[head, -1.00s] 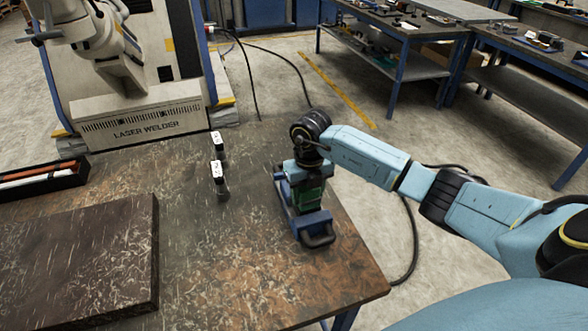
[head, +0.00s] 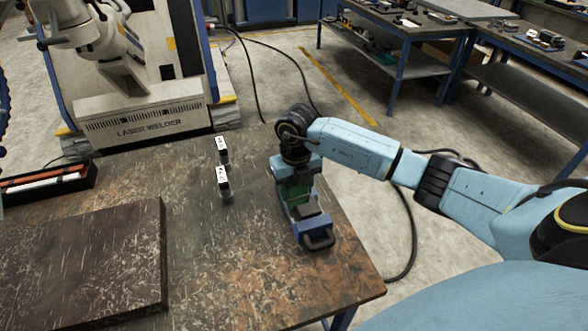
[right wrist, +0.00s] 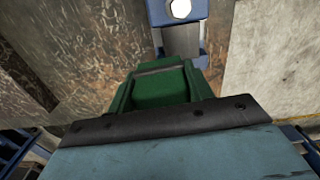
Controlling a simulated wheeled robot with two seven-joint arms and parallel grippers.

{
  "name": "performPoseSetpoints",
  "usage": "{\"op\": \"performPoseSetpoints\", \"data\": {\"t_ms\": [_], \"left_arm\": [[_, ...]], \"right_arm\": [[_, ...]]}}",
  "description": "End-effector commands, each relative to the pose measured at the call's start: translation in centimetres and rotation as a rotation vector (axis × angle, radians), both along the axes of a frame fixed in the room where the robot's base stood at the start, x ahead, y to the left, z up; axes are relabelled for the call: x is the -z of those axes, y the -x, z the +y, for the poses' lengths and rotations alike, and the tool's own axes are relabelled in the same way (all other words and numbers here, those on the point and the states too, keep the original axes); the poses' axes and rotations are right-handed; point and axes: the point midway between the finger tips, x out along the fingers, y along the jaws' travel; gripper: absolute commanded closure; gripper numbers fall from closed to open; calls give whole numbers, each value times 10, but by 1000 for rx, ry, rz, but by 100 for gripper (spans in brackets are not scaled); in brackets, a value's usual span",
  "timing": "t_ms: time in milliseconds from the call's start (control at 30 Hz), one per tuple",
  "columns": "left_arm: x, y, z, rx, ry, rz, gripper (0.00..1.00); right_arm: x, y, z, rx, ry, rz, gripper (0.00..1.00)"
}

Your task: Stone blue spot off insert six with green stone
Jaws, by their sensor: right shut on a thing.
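My right gripper (head: 296,168) points down over the blue fixture (head: 313,226) on the bench, near its right edge. It is shut on a green block (head: 293,190). In the right wrist view the green block (right wrist: 162,88) fills the middle, with a grey metal bar (right wrist: 181,41) and part of the blue fixture (right wrist: 176,10) beyond it. The gripper hides the contact under the block. Two small dark pieces with white labelled tops (head: 222,144) (head: 223,178) stand left of the fixture; their labels are unreadable. No blue spot is discernible. My left gripper is out of view.
A thick dark plate (head: 85,262) covers the bench's left front. A black tray (head: 50,185) with orange and white sticks lies behind it. The laser welder (head: 145,120) stands behind the bench. The bench (head: 235,270) is bare between plate and fixture.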

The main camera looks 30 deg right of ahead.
Motion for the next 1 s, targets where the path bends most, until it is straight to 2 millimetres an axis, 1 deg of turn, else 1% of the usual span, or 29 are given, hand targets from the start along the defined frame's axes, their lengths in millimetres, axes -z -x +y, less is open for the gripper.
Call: {"op": "performPoseSetpoints", "data": {"t_ms": [33,200,300,867,1000], "left_arm": [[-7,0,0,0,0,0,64],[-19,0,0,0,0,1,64],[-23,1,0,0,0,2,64],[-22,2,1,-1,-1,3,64],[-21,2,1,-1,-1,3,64]], "right_arm": [[-9,0,0,0,0,-2,70],[-24,0,0,-1,0,-2,70],[-29,0,-1,0,1,-2,70],[-29,0,0,0,0,-1,70],[-31,-1,2,-46,0,-2,70]]}}
